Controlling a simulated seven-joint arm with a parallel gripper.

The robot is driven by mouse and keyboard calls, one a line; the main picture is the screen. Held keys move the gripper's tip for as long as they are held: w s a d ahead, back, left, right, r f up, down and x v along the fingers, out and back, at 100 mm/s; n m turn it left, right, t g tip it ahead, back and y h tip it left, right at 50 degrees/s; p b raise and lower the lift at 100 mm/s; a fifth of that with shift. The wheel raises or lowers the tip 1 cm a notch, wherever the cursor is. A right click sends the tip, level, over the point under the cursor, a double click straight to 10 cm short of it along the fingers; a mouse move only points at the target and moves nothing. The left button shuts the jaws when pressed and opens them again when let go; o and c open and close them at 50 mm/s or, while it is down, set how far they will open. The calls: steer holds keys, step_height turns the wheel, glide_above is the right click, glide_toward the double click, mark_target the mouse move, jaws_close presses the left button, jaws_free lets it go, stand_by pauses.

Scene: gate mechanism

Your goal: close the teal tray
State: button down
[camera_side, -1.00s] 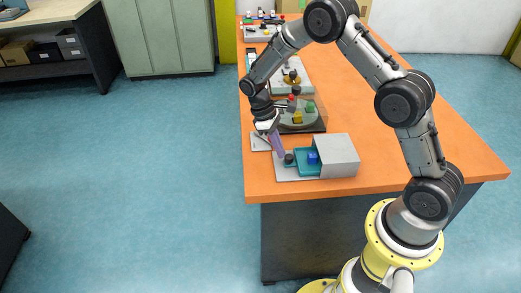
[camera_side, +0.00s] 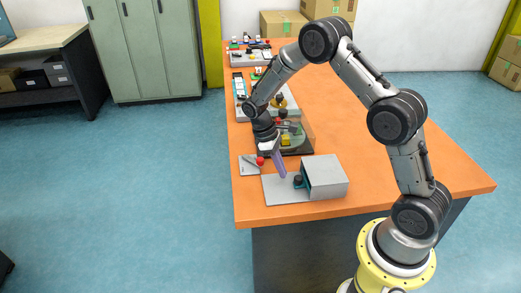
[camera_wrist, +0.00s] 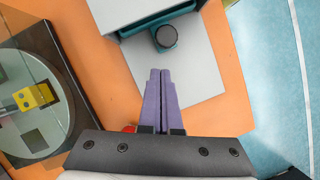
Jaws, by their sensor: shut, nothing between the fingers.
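The grey box (camera_side: 326,176) sits on a light grey base plate (camera_side: 278,190) near the table's front edge. The teal tray (camera_wrist: 157,20) is mostly inside it; a narrow teal strip shows at the opening. Its black knob (camera_side: 298,181) points left from the front and also shows in the wrist view (camera_wrist: 166,36). My gripper (camera_side: 282,176) has purple fingers and is shut and empty. The fingertips (camera_wrist: 160,71) are over the base plate, a little apart from the knob in the wrist view. The tray's contents are hidden.
A grey plate with a red-knobbed lever (camera_side: 260,161) is close behind the base plate. A dark-based turntable under a clear cover (camera_wrist: 40,95), with a yellow block, stands beside it. Other mechanisms line the table's far left. The table's right side is clear.

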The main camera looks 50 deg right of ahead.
steer(key=shift+w+a+r, duration=0.15)
steer(key=shift+w+r, duration=0.05)
steer(key=shift+w, duration=0.35)
steer(key=shift+w+a+r, duration=0.15)
steer(key=shift+w, duration=0.35)
step_height(320, 180, up, 20)
steer(key=w+a+t, duration=0.1)
steer(key=a+t, duration=0.2)
steer(key=s+a+r+t, duration=0.2)
steer(key=s+r, duration=0.4)
steer(key=r, duration=0.1)
steer(key=s+a+r+m+t, duration=0.1)
steer(key=s+a+r+t, duration=0.15)
steer(key=s, duration=0.85)
steer(key=s+a+f+m+t+y, duration=0.1)
steer(key=s+f+m+t, duration=0.1)
steer(key=s+f, duration=0.3)
steer(key=shift+s+a+m, duration=0.3)
steer(key=shift+s+a, duration=0.05)
steer(key=shift+s, duration=0.75)
